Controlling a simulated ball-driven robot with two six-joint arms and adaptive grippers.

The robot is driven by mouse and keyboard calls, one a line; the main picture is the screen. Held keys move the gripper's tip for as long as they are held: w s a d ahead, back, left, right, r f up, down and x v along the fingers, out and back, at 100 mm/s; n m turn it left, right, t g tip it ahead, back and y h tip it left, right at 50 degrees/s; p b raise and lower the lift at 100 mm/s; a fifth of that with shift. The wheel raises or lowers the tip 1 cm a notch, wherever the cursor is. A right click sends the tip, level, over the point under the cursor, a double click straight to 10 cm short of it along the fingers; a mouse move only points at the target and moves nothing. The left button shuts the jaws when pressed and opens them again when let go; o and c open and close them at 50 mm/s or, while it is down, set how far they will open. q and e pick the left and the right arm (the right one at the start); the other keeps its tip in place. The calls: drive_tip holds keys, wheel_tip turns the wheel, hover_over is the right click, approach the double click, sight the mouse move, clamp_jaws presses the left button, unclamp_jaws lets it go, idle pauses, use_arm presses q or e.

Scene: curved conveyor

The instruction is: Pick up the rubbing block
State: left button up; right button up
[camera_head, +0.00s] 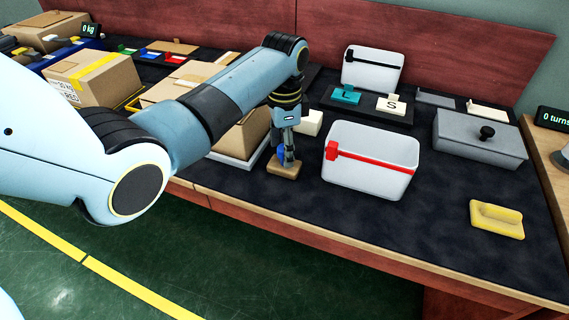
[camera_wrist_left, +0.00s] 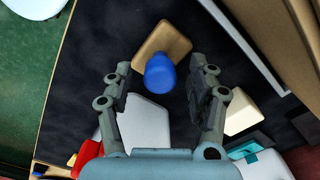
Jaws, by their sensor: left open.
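The rubbing block appears to be the wooden block (camera_head: 284,171) with a blue knob, lying on the dark bench top near its front edge, left of the red-striped white bin. In the left wrist view, its pale wooden base (camera_wrist_left: 176,42) and round blue knob (camera_wrist_left: 160,74) show clearly. My left gripper (camera_head: 288,153) points down right over the block and partly hides the knob in the head view. In the wrist view, the left gripper (camera_wrist_left: 161,76) is open, with the knob between its fingertips and gaps on both sides. My right gripper is not in view.
A white bin with a red stripe (camera_head: 365,178) stands close to the right of the block. A yellow block with a raised grip (camera_head: 497,219) lies at the right. The bench front between is clear.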

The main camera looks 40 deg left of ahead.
use_arm(q)
wheel_tip(320, 180, down, 3)
drive_tip(key=shift+r, duration=0.2)
clamp_jaws()
